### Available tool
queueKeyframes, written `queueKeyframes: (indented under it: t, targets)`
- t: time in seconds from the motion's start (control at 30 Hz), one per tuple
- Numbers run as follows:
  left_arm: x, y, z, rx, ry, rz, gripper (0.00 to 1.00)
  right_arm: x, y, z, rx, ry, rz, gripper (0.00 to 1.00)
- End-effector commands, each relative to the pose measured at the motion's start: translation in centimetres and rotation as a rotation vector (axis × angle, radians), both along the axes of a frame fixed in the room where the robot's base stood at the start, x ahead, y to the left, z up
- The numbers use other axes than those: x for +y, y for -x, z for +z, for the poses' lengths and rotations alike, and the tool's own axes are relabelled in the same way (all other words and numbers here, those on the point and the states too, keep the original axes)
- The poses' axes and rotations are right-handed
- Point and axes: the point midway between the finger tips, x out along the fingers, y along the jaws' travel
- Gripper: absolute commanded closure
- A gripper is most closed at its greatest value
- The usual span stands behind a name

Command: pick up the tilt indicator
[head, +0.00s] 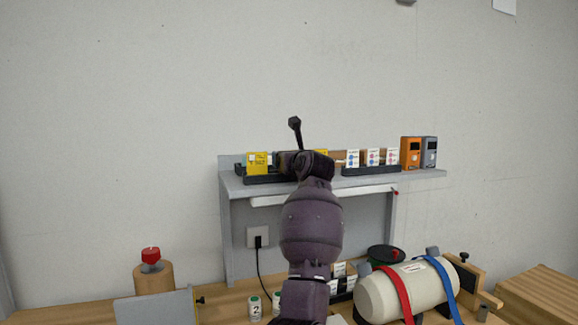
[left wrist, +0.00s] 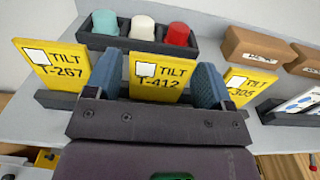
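Three yellow tilt indicators stand in black holders on the grey shelf. In the left wrist view the middle one, T-412 (left wrist: 167,62), stands between the fingers of my left gripper (left wrist: 157,78). The gripper is open, with one blue finger on each side; a gap shows on the left, while contact on the right is unclear. T-267 (left wrist: 45,62) is to the left and T-305 (left wrist: 246,86) to the right. In the head view T-267 (head: 257,160) shows at the shelf's left, and my arm hides T-412. My right gripper is not in view.
Behind the indicators a black tray (left wrist: 136,44) holds teal, white and red capped items. Brown boxes (left wrist: 257,46) and white cards stand to the right. Orange (head: 411,153) and grey devices are at the shelf's right end. Below, a strapped tank (head: 408,290) lies on the bench.

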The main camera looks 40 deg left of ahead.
Motion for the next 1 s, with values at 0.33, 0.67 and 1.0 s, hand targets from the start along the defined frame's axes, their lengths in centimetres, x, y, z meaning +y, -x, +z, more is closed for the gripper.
queueKeyframes:
  t: [0.33, 0.67, 1.0]
  targets:
    - [0.0, 0.0, 0.0, 0.000, 0.000, 0.000, 0.64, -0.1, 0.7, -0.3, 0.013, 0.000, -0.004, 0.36]
    - [0.0, 0.0, 1.6, -0.004, 0.001, 0.000, 0.64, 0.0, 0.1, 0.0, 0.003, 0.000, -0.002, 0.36]
    - [-0.1, 0.0, 9.6, -0.006, 0.001, -0.001, 0.64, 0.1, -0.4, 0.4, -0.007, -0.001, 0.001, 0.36]
